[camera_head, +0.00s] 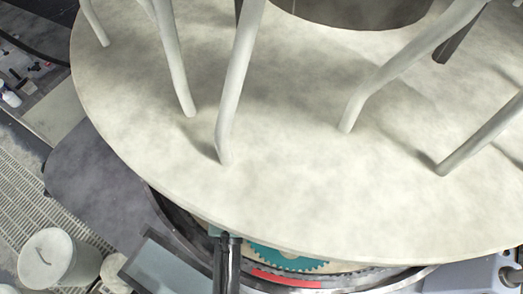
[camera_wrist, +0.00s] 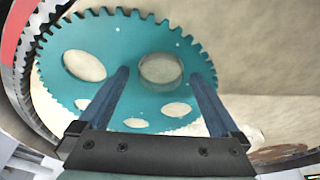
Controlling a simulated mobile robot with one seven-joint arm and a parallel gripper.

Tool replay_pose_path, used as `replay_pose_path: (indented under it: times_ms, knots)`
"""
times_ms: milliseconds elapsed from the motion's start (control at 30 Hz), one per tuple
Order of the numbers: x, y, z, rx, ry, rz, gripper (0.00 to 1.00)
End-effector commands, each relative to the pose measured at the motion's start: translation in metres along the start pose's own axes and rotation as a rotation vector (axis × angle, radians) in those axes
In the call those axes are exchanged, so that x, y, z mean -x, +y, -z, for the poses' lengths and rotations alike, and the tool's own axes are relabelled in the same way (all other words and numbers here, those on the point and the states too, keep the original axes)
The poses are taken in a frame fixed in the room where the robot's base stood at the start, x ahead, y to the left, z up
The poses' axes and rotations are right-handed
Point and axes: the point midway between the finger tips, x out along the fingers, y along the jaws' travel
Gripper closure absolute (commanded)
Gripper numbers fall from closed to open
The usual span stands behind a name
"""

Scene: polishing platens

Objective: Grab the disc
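In the wrist view, a teal toothed carrier (camera_wrist: 130,38) with several round and oval holes lies on the pale platen surface. One hole holds a round grey-brown disc (camera_wrist: 161,70) with a visible rim. My gripper (camera_wrist: 159,74) is open, its two dark blue fingers well apart. In the picture the fingertips are on the left and right of the disc; I cannot tell how high they are above it. Nothing is between the fingers in their grip. In the head view, only the carrier's edge (camera_head: 285,259) shows under the big upper plate; the disc is hidden there.
A large pale upper plate (camera_head: 270,190) with several bent pipes overhangs the carrier. A toothed ring with a red band (camera_wrist: 17,28) curves along the left in the wrist view. A white lidded bucket (camera_head: 47,262) stands at lower left in the head view.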

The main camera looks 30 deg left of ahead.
Motion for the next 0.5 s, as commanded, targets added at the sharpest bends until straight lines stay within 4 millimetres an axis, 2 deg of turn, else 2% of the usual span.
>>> replay_pose_path:
  times_ms: [33, 67, 433, 500]
  knots:
    - [-0.0033, 0.001, -0.0024, 0.0, -0.005, -0.002, 0.2]
    - [-0.0035, 0.001, -0.0025, 0.0, -0.006, -0.002, 0.25]
    - [-0.0044, 0.0005, -0.0044, 0.003, -0.009, -0.001, 0.92]
    - [-0.0042, 0.0002, -0.0044, 0.003, -0.009, 0.0, 0.93]
